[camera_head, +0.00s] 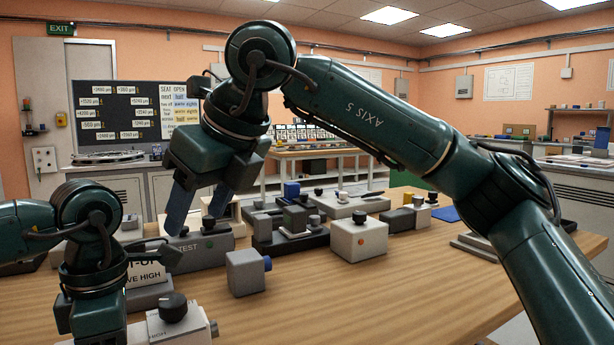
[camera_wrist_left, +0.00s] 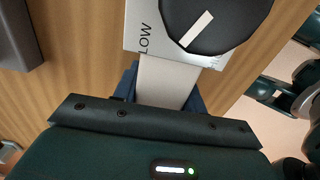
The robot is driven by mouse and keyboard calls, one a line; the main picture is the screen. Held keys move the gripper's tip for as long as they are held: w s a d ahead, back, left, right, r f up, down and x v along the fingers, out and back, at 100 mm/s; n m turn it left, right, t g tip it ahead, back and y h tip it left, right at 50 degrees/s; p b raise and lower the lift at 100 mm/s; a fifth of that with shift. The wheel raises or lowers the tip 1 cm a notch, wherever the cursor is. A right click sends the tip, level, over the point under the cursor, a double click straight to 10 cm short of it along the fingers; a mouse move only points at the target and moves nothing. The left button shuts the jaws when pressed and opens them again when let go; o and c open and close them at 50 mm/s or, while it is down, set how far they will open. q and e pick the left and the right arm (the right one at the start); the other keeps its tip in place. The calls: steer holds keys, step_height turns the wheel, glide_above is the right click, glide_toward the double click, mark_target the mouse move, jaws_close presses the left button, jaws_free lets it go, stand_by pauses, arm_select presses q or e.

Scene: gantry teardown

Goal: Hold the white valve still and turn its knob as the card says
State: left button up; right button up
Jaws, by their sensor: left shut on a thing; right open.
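The white valve (camera_head: 185,327) stands on the table at the lower front left, with a black knob (camera_head: 173,306) on top. In the left wrist view the black knob (camera_wrist_left: 235,14) has a slanting white pointer line, and "LOW" is printed on the white valve face (camera_wrist_left: 142,28). My left gripper (camera_wrist_left: 163,88) is shut on a pale part of the valve below the face. My right gripper (camera_head: 198,208) is open and empty, above and behind the valve, apart from the knob. The card (camera_head: 147,273) is partly hidden by my left arm; "VE HIGH" is readable on it.
A grey block with a blue knob (camera_head: 246,272) stands right of the valve. A grey "TEST" box (camera_head: 206,247) is behind it. A white box with a black knob (camera_head: 359,240) and dark trays (camera_head: 290,241) stand further back. The table front right of the valve is clear.

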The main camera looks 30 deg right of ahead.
mark_target(172, 300)
steer(key=a+f, duration=0.1)
steer(key=f, duration=0.2)
steer(key=a+f+n+g, duration=0.1)
steer(key=f, duration=0.2)
steer(key=a+f+g, duration=0.1)
steer(key=a+f, duration=0.1)
steer(key=f, duration=0.2)
steer(key=shift+s+f, duration=0.1)
steer(key=shift+s, duration=0.05)
steer(key=shift+a+f, duration=0.1)
steer(key=m+h, duration=0.1)
steer(key=m, duration=0.1)
steer(key=shift+m+t, duration=0.3)
steer(key=shift+t, duration=0.1)
steer(key=v, duration=1.2)
steer(key=w+d+m+t+y, duration=0.3)
steer(key=w+d+m+y, duration=0.35)
steer(key=w, duration=0.65)
steer(key=w+d+m+t, duration=0.2)
steer(key=w+d+t, duration=0.1)
steer(key=d, duration=0.6)
steer(key=w+d+m+t, duration=0.3)
steer(key=w+d+t, duration=0.1)
steer(key=d, duration=0.5)
steer(key=shift+w+d+f+t, duration=0.25)
steer(key=shift+w+d+t, duration=0.05)
steer(key=shift+d, duration=0.1)
